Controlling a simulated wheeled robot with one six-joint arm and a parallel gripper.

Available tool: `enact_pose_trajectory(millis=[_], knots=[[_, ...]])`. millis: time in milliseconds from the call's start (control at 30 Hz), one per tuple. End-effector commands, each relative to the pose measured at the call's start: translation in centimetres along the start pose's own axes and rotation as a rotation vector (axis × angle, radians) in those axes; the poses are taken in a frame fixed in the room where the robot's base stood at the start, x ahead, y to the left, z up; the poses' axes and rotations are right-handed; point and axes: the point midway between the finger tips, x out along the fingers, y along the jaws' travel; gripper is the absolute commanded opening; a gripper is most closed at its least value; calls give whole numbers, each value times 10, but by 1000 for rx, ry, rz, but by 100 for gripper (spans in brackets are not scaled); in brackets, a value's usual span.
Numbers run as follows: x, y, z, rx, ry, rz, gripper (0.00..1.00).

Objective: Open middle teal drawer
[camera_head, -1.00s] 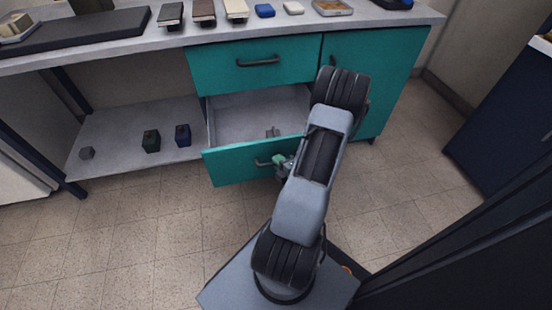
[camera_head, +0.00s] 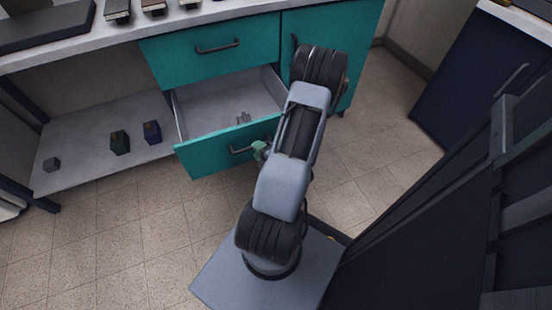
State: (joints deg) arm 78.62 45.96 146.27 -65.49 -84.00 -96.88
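The teal drawer (camera_head: 205,157) below the top drawer stands pulled out, its grey interior (camera_head: 215,103) showing. A small grey object (camera_head: 243,118) lies inside near the front. Its dark bar handle (camera_head: 240,150) is on the front panel. My gripper (camera_head: 259,150) is at the right end of this handle, mostly hidden behind my arm. I cannot tell whether its fingers are closed on the handle. The top teal drawer (camera_head: 180,60) is shut, with its own handle (camera_head: 218,47).
A teal cupboard door (camera_head: 345,35) is right of the drawers. The countertop (camera_head: 75,47) bears several items. A navy cabinet (camera_head: 470,75) stands at right. Tiled floor (camera_head: 120,240) is open in front.

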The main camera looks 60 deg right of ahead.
Motion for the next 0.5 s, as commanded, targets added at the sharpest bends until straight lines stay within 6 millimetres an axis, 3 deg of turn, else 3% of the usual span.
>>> enact_pose_trajectory(millis=[200, 500], knots=[[-43, 4, 2, 5, -9, 0, 39], [-85, 2, 1, 2, -7, 1, 39]])
